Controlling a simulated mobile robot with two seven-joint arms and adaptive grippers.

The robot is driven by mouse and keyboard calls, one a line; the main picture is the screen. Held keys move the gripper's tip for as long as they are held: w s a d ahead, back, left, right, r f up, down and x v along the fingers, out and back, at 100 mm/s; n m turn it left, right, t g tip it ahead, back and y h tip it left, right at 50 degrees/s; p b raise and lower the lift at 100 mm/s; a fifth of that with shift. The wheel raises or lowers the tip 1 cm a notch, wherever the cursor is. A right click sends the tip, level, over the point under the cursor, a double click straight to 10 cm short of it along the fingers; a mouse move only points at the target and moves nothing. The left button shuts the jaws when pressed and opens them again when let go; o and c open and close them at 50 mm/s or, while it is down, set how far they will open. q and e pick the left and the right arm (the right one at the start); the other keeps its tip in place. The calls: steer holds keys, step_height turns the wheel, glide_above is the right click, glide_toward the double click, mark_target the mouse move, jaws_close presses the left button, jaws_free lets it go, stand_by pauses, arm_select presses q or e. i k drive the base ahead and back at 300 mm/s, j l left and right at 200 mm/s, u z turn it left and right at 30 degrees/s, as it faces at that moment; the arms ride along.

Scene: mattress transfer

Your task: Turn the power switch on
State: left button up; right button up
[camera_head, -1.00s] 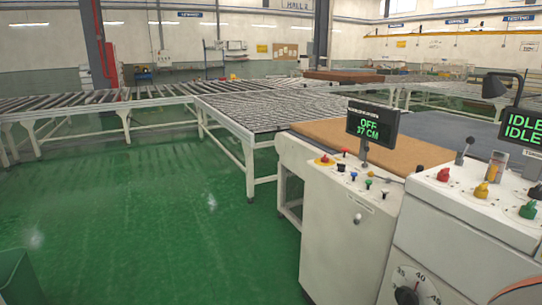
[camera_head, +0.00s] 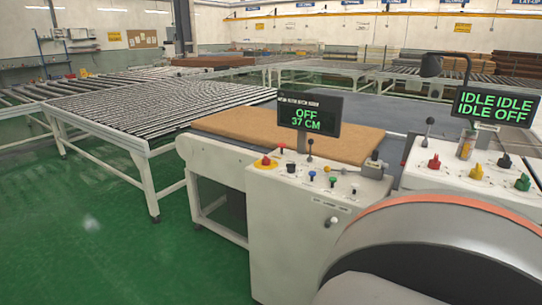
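A white control cabinet (camera_head: 290,238) stands at the centre. I cannot tell which control is the power switch. A black display (camera_head: 309,115) above the panel reads "OFF 37 CM" in green. Neither of my grippers is in view.
A second console (camera_head: 455,178) at right has red, yellow and green knobs and a display (camera_head: 495,108) reading "IDLE IDLE IDLE OFF". A large grey, orange-rimmed rounded shape (camera_head: 430,255) covers the lower right. Roller conveyors (camera_head: 150,105) stand at left. Green floor (camera_head: 90,235) is clear at lower left.

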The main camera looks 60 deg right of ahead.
mark_target(265, 161)
steer(key=i+z, duration=1.1)
steer(key=k+j, duration=0.05)
steer(key=k, duration=0.05)
